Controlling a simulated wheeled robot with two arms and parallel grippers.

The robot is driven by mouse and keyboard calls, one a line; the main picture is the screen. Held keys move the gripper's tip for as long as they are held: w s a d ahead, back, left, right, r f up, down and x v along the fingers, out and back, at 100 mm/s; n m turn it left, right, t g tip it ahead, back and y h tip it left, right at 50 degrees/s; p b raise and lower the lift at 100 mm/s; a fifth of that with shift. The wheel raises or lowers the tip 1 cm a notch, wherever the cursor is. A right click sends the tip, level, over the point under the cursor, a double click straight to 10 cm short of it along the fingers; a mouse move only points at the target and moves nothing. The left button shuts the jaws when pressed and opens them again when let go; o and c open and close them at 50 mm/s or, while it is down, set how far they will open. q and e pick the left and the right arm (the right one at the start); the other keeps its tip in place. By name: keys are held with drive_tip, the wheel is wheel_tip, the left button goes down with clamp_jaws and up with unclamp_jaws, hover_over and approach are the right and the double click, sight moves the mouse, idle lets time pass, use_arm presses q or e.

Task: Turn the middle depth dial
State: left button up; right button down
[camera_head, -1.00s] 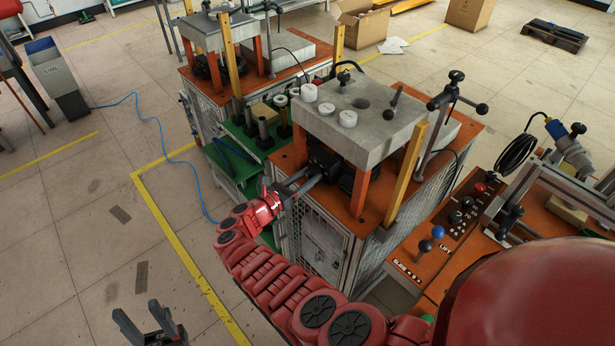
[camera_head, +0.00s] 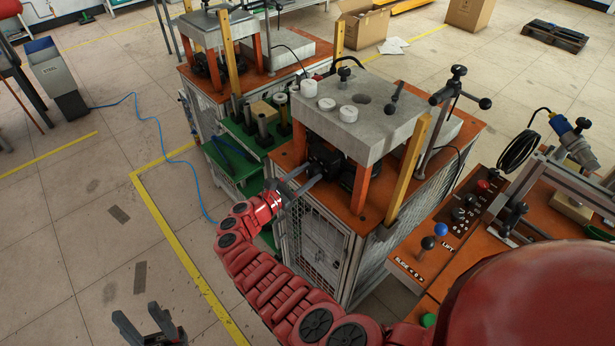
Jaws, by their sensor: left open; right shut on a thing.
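The middle machine has a thick grey slab (camera_head: 350,118) on orange posts, with a black unit (camera_head: 326,158) beneath it. My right gripper (camera_head: 312,178) reaches in from the front left, below the slab, and is shut at the front of this black unit. The middle depth dial is too small and too covered by the fingers to make out clearly; the held part is at that spot. My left gripper (camera_head: 148,328) is open and empty over the floor at the bottom left, far from the machine.
A yellow post (camera_head: 407,172) and an orange post (camera_head: 360,186) stand close right of my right gripper. Green shelving (camera_head: 240,150) with cylinders is to its left. A control panel (camera_head: 450,228) with knobs is at the right.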

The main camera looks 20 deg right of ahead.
drive_tip(key=shift+f+m+b, duration=0.15)
drive_tip(key=shift+m+b, duration=0.5)
drive_tip(key=shift+m, duration=0.45)
drive_tip(key=shift+c, duration=1.8)
unclamp_jaws()
